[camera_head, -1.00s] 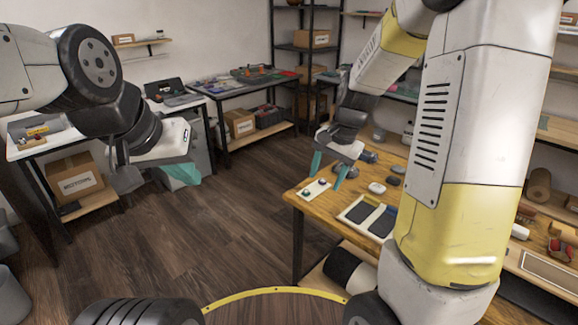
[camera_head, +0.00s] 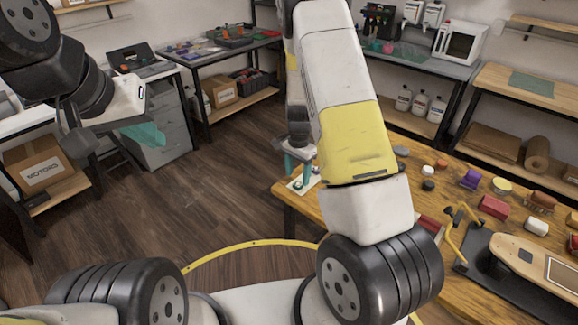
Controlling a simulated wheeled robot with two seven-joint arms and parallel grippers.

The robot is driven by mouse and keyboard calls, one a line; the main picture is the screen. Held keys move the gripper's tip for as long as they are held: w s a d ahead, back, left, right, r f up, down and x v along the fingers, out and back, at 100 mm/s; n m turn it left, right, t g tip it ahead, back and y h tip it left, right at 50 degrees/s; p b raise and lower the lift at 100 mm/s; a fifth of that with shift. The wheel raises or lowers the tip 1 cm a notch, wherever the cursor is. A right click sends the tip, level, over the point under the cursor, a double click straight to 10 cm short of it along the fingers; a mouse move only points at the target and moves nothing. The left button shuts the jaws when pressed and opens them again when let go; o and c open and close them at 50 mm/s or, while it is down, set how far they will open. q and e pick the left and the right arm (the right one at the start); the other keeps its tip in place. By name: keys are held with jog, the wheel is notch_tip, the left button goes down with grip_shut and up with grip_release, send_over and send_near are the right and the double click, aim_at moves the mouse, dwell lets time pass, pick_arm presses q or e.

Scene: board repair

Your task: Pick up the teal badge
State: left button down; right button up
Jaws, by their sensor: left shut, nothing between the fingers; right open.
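A small dark teal round piece, which looks like the teal badge (camera_head: 298,184), sits on a pale card (camera_head: 293,188) at the left corner of the wooden table. It is tiny in this view. My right gripper (camera_head: 296,168) has teal fingers that are apart and point down over the card, close to the badge. I cannot tell whether a finger touches it. My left gripper (camera_head: 148,134) is shut and empty, high at the left over the floor, far from the card.
My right arm hides much of the wooden table (camera_head: 440,210). Open wooden floor (camera_head: 225,190) lies left of the table.

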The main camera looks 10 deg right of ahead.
aim_at(298, 184)
notch_tip(298, 184, down, 3)
jog(key=shift+s+f, duration=0.1)
jog(key=shift+c, duration=0.4)
grip_shut()
